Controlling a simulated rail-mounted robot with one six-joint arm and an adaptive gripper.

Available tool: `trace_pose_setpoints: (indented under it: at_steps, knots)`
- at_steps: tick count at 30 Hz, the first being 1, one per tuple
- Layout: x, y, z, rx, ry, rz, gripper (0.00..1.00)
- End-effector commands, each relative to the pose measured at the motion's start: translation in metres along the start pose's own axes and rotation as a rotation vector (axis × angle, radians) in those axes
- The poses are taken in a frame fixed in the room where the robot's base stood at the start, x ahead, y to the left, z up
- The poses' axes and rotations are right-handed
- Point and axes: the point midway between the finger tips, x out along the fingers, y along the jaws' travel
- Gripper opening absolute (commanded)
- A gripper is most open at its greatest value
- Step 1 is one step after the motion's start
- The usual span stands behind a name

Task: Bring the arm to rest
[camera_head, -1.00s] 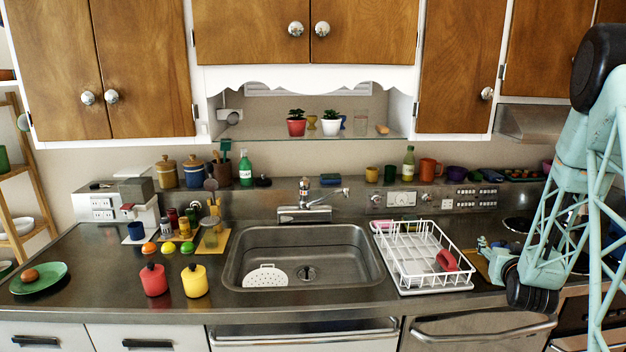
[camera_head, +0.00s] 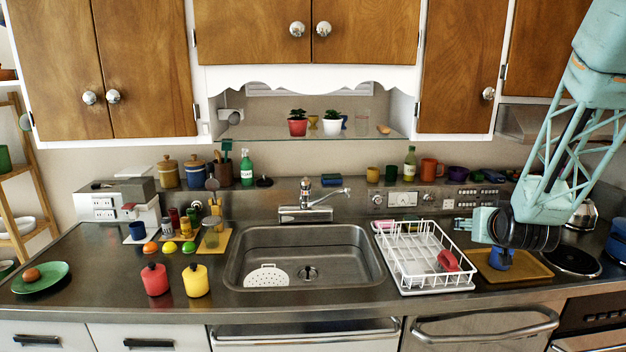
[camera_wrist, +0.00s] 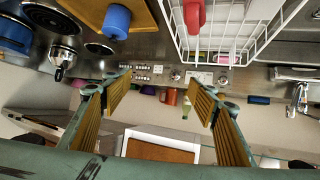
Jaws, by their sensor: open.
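My gripper (camera_head: 466,224) is in the air over the right part of the counter, just right of the white dish rack (camera_head: 408,272). In the wrist view my gripper (camera_wrist: 160,97) has its two ribbed yellow finger pads wide apart, with nothing between them. My arm comes down from the upper right in the head view. A blue cup-like object (camera_head: 500,260) stands on a tan tray (camera_head: 532,270) below my wrist. It also shows in the wrist view (camera_wrist: 117,20), clear of the fingers.
A red object (camera_head: 447,261) lies in the rack. A kettle (camera_head: 581,216) and a coil burner (camera_head: 572,260) are at right. The sink (camera_head: 340,275) is in the middle. Cups and a green bottle (camera_head: 409,163) line the back ledge, under wooden cabinets (camera_head: 462,70).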

Motion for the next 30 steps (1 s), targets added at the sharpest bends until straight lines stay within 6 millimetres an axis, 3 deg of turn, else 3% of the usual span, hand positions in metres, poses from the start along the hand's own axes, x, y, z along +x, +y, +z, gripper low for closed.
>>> trace_pose_setpoints:
  at_steps: [13,30]
  knots:
    - [-0.075,-0.04,-0.007,-0.024,-0.108,-0.037,0.54]
    - [-0.182,-0.079,0.006,-0.058,-0.251,-0.082,0.54]
